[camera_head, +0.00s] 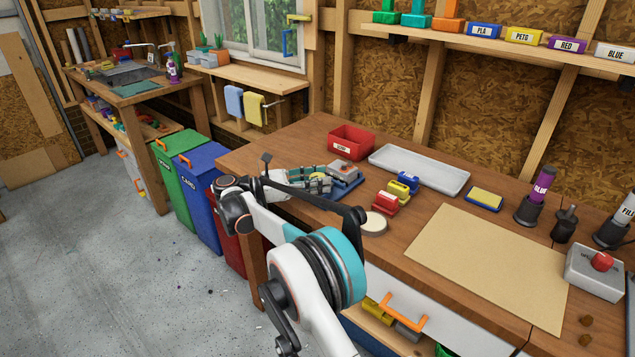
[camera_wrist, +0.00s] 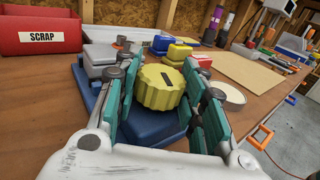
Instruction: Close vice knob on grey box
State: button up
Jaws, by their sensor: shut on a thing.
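The vice has a blue base, seen in the wrist view (camera_wrist: 157,128) and in the head view (camera_head: 352,187). A grey block (camera_wrist: 98,56) stands on the base, at the left in the wrist view. A yellow ridged knob (camera_wrist: 160,88) with a dark mark on its face is in the middle of the wrist view. My gripper (camera_wrist: 163,80) has one teal-padded finger on each side of the knob and is shut on it. In the head view my gripper (camera_head: 318,183) is over the vice and hides the knob.
A red SCRAP bin (camera_wrist: 40,30) stands behind the vice; it also shows in the head view (camera_head: 351,141). Red (camera_head: 385,203) and blue-yellow (camera_head: 403,184) blocks and a round pale disc (camera_head: 374,223) lie to the right. A grey box with a red knob (camera_head: 597,270) is far right.

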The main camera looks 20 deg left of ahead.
aim_at(319, 176)
jog(key=shift+d+m+g+h+b, duration=0.1)
jog(key=shift+m+g+h+b, duration=0.45)
jog(key=shift+m+g, duration=0.4)
jog(key=o, duration=1.1)
jog(key=shift+w+d, duration=0.15)
jog(key=shift+r, duration=0.2)
notch_tip(319, 176, up, 10)
jog(key=shift+f, duration=0.25)
